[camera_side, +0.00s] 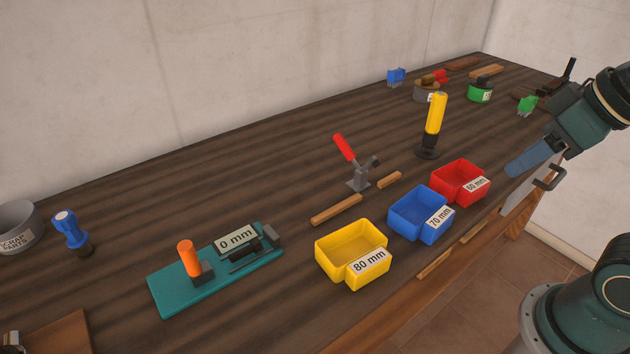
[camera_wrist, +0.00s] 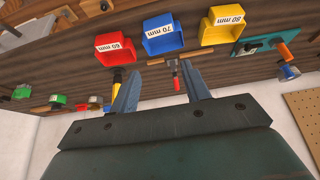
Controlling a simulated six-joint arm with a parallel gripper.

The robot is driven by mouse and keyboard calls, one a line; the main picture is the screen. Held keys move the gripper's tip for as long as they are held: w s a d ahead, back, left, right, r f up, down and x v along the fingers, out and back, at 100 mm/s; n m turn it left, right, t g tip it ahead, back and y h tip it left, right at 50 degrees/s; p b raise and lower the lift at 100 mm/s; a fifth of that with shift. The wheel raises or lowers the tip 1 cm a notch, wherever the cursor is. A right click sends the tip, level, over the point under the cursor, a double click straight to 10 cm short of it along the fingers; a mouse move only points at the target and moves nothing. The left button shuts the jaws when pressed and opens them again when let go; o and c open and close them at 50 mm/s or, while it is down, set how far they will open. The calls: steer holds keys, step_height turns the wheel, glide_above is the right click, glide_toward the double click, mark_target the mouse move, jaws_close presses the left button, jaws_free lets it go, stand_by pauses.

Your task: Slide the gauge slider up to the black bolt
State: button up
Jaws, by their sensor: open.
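The teal gauge board (camera_side: 172,297) lies on the bench at the left front of the side view. An upright orange handle (camera_side: 188,258) on a dark block stands at its left part. A "0 mm" label (camera_side: 236,239), a thin dark rod and a grey block (camera_side: 270,236) are at its right part. I cannot clearly tell which dark part is the black bolt. The board also shows at the upper right of the wrist view (camera_wrist: 252,48). My gripper (camera_side: 512,170) is open and empty, far right of the gauge beyond the bench's front edge; its two blue-grey fingers show in the wrist view (camera_wrist: 160,90).
Yellow (camera_side: 333,262), blue (camera_side: 402,217) and red (camera_side: 454,171) bins stand along the front edge, between gauge and gripper. Behind them are a red-handled clamp (camera_side: 346,150), a yellow-handled tool (camera_side: 436,115) and wood strips. A blue-handled tool (camera_side: 68,225) stands left of the gauge.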

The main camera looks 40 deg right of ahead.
steer(key=w+a+r+n+g, duration=0.1)
steer(key=w+a+r+n, duration=0.2)
steer(key=w+a, duration=0.3)
steer(key=w+a+r+n+g+y, duration=0.1)
steer(key=w+a+r+n, duration=0.25)
steer(key=w, duration=0.45)
steer(key=w+a+r+n+g, duration=0.1)
steer(key=w+a+r+n, duration=0.25)
steer(key=w+a, duration=0.3)
steer(key=n+g+h, duration=0.1)
steer(key=n+g, duration=0.2)
steer(key=n, duration=0.7)
glide_above(189, 255)
steer(key=w, duration=0.1)
step_height(189, 255, down, 13)
steer(key=shift+r, duration=0.2)
steer(key=shift+w+f, duration=0.1)
steer(key=shift+f, duration=0.05)
steer(key=shift+f, duration=6.75)
